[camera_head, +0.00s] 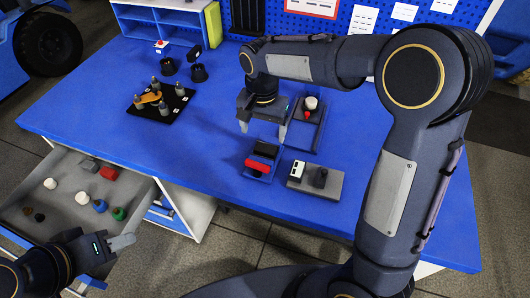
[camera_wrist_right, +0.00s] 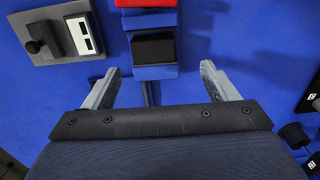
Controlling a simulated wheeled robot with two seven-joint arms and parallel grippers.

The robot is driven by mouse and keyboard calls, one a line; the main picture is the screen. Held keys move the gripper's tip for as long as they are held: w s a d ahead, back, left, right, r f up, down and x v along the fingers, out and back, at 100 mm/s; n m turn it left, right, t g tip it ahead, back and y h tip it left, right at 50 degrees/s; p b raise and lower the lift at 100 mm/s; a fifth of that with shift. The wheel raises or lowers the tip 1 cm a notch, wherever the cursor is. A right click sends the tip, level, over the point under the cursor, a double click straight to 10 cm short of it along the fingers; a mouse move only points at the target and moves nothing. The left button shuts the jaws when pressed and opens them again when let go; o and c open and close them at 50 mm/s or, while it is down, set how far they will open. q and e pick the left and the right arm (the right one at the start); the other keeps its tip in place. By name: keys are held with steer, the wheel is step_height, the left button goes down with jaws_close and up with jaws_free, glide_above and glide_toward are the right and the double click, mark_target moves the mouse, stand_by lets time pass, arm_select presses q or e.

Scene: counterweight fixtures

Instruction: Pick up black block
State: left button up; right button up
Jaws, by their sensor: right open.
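The black block (camera_head: 266,148) sits at the far end of a small blue holder (camera_head: 248,174) on the blue table. A red block (camera_head: 258,165) lies in the near end of that holder. In the right wrist view the black block (camera_wrist_right: 153,47) is ahead of the fingers, with the red block (camera_wrist_right: 146,3) beyond it. My right gripper (camera_head: 263,131) is open and empty, beyond the black block and apart from it. Its two spread fingers also show in the right wrist view (camera_wrist_right: 165,90). My left gripper (camera_head: 121,243) is over the drawer's near right corner; its finger gap is not clear.
A grey fixture (camera_head: 328,187) with a white piece and dark knob stands right of the holder. Another fixture (camera_head: 318,137) stands behind. A black board (camera_head: 174,107) with pegs is at left. The open drawer (camera_head: 62,168) holds several small parts. The table's front left is clear.

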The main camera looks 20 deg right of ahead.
mark_target(266, 148)
steer(key=f, duration=0.5)
steer(key=s+f, duration=0.1)
steer(key=f, duration=0.1)
steer(key=shift+d+f, duration=0.15)
steer(key=shift+d, duration=0.1)
steer(key=shift+c, duration=0.3)
steer(key=shift+w, duration=0.1)
steer(key=c, duration=1)
steer(key=shift+c, duration=0.2)
